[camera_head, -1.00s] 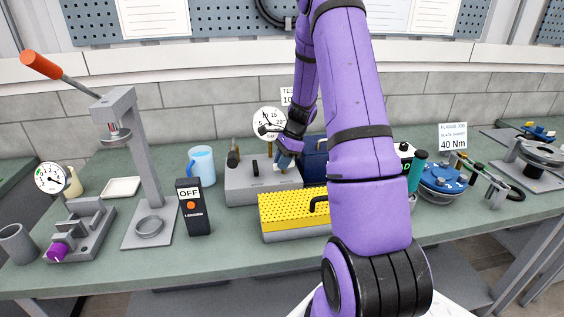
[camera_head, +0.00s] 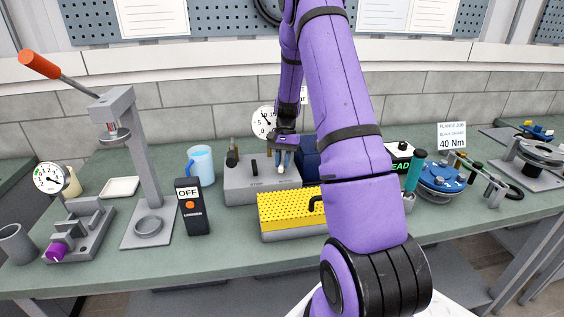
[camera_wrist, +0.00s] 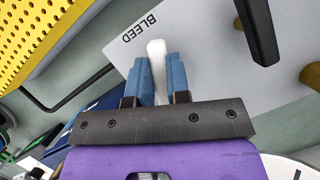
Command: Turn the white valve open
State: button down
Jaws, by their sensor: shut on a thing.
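The white valve handle (camera_wrist: 156,48) stands between my blue fingers in the wrist view, beside the word BLEED on the grey box. My gripper (camera_wrist: 157,74) is shut on it, one finger on each side, and the handle's end sticks out past the fingertips. In the head view my gripper (camera_head: 284,158) points down over the right part of the grey test box (camera_head: 248,190). The valve is too small and covered there to judge its turn.
A black lever (camera_wrist: 257,30) stands on the same box. A pressure gauge (camera_head: 263,122) is behind it. A yellow perforated cover (camera_head: 285,211) lies in front, and a dark blue block (camera_head: 311,160) is close on the right. A blue mug (camera_head: 201,166) stands left.

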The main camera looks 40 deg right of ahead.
jog(key=n+g+h, duration=0.1)
jog(key=n, duration=0.3)
jog(key=shift+s+d+n, duration=0.1)
jog(key=shift+n, duration=0.2)
jog(key=shift+h, duration=0.3)
jog(key=c, duration=1.1)
grip_release()
jog(key=shift+r, duration=0.1)
jog(key=v, duration=1)
jog(key=shift+w+d+r, duration=0.15)
jog(key=shift+w+r, duration=0.1)
jog(key=shift+w, duration=0.05)
